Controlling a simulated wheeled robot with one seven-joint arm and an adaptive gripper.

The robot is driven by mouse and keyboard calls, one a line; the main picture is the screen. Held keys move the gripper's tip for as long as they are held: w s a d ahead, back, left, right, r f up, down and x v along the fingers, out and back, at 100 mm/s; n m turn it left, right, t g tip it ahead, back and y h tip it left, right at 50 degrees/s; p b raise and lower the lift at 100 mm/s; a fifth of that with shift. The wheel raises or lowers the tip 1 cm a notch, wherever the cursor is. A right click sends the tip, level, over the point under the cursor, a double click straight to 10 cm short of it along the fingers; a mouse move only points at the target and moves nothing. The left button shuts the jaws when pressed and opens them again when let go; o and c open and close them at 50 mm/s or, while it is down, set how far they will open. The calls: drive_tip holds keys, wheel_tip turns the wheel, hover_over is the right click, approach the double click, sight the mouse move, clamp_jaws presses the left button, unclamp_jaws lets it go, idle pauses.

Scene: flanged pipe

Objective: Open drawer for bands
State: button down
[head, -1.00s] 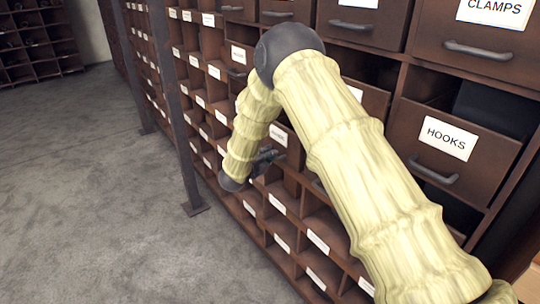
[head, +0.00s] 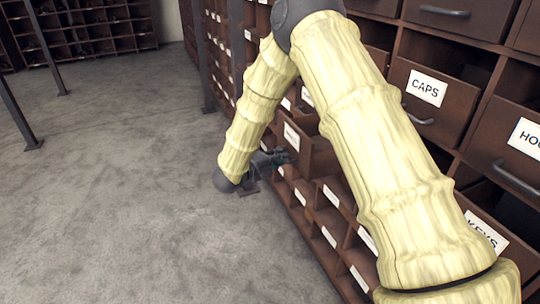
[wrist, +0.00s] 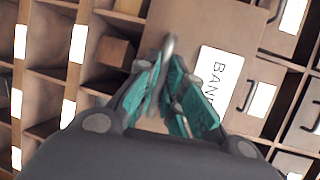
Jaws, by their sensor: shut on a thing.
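The bands drawer (head: 321,157) is a brown drawer in the lower part of the cabinet. In the head view it stands partly pulled out, with a white label on its front. In the wrist view the drawer front (wrist: 232,22) fills the upper middle, its label partly readable as "BAN". My gripper (wrist: 166,70) has its green fingers closed around the drawer's grey handle (wrist: 169,45). In the head view my gripper (head: 275,159) is at the drawer front, and the handle is hidden behind it.
Open compartments (head: 325,215) lie below. Clear grey floor (head: 120,190) is at the left, with a dark post (head: 18,115).

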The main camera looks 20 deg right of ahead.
drive_tip(key=shift+a, duration=0.25)
drive_tip(key=c, duration=1.5)
unclamp_jaws()
drive_tip(key=shift+a, duration=0.1)
drive_tip(key=v, duration=1.1)
drive_tip(key=shift+s+a+r, duration=0.15)
drive_tip(key=shift+s+a, duration=0.05)
drive_tip(key=shift+a, duration=0.15)
